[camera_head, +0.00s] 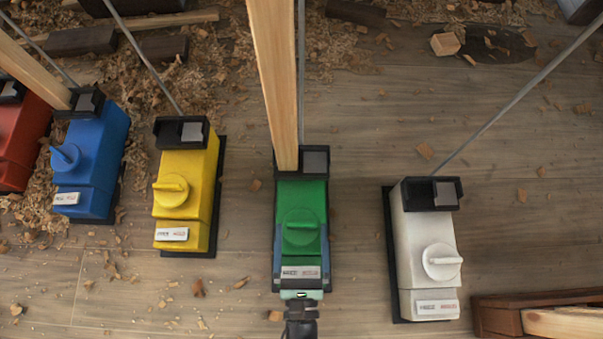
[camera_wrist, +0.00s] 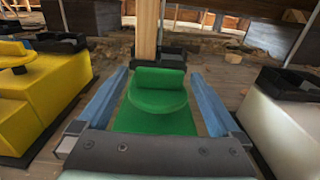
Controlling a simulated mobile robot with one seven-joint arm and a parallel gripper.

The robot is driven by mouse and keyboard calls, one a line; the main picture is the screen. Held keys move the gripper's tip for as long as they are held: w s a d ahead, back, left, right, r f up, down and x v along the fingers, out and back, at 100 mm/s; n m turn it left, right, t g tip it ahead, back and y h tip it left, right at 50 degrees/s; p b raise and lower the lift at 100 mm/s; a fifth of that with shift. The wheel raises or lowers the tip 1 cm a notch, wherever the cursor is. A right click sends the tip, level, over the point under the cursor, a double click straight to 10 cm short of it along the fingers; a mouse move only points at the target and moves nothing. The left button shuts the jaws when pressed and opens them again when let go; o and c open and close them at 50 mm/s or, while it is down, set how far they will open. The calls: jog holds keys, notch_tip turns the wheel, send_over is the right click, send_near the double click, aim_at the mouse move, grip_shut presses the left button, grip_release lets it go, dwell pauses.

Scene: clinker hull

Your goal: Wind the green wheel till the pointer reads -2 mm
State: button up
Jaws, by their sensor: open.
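The green wheel (camera_head: 300,228) is a round knob with a raised bar across it, on top of the green box (camera_head: 302,190). In the wrist view the wheel (camera_wrist: 158,92) is ahead, between my two blue fingers. My gripper (camera_head: 301,231) is open, reaching in from the front edge of the green box. Its fingers (camera_wrist: 165,76) lie on either side of the wheel with gaps, apart from it. The bar of the wheel runs roughly left to right. No pointer or millimetre scale can be made out; the small label at the box's front is too small to read.
A yellow box (camera_head: 185,190) stands to the left and a white box (camera_head: 425,250) to the right, with blue (camera_head: 92,160) and red (camera_head: 22,140) boxes farther left. A wooden post (camera_head: 275,80) rises behind the green wheel. Wood shavings litter the plank floor.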

aim_at(302, 222)
jog(key=w+b, duration=0.2)
jog(key=w, duration=0.4)
jog(key=shift+s, duration=0.1)
jog(key=c, duration=1.2)
jog(key=shift+h, duration=0.3)
